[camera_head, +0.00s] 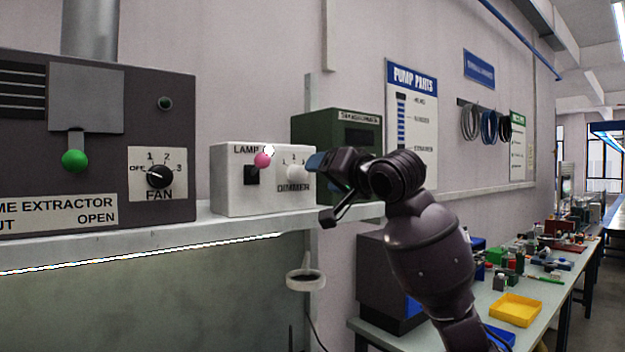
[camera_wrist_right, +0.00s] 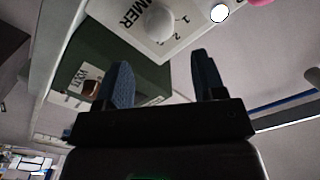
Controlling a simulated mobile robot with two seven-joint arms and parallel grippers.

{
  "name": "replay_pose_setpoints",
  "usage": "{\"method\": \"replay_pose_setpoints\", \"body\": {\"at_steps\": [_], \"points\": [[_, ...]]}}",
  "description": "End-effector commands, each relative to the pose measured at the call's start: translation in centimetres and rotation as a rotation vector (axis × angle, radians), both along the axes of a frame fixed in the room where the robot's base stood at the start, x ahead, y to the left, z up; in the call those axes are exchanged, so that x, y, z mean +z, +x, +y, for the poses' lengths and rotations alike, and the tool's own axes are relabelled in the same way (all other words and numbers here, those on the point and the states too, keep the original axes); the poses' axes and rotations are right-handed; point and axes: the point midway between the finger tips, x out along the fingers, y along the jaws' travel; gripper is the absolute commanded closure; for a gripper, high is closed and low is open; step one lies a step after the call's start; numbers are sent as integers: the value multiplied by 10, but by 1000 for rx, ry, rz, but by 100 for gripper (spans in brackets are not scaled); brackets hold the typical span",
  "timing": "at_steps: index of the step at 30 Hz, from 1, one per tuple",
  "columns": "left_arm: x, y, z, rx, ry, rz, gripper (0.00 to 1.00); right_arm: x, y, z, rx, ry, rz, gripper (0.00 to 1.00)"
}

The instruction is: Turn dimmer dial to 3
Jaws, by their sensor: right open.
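The dimmer dial (camera_head: 296,173) is a white knob on the front of a white lamp box (camera_head: 232,190), above the word DIMMER and below small numbers. It also shows in the right wrist view (camera_wrist_right: 160,24), beyond my fingertips. My right gripper (camera_head: 318,176) is just right of the dial in the head view. In the wrist view my right gripper (camera_wrist_right: 164,75) has its two blue fingers spread with nothing between them, apart from the dial. The dial's pointer is too small to read. My left gripper is not in view.
A pink-knobbed lamp switch (camera_head: 262,160) is left of the dial. A green box (camera_head: 335,128) stands right behind the lamp box on the shelf (camera_head: 160,237). A dark fume extractor panel (camera_head: 110,110) with a fan dial (camera_head: 159,176) is further left.

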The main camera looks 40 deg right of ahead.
Motion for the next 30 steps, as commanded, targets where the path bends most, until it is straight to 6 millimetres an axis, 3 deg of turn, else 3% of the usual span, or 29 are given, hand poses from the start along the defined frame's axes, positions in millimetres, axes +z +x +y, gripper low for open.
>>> {"method": "replay_pose_setpoints", "body": {"at_steps": [3, 9, 30], "points": [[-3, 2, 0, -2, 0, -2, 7, -1, -16, 2, -1, -1, 1, 37], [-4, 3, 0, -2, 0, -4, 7, 0, -29, 3, -1, -1, 1, 37], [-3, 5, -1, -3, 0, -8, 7, 0, -30, 3, 0, 0, 1, 37]]}}
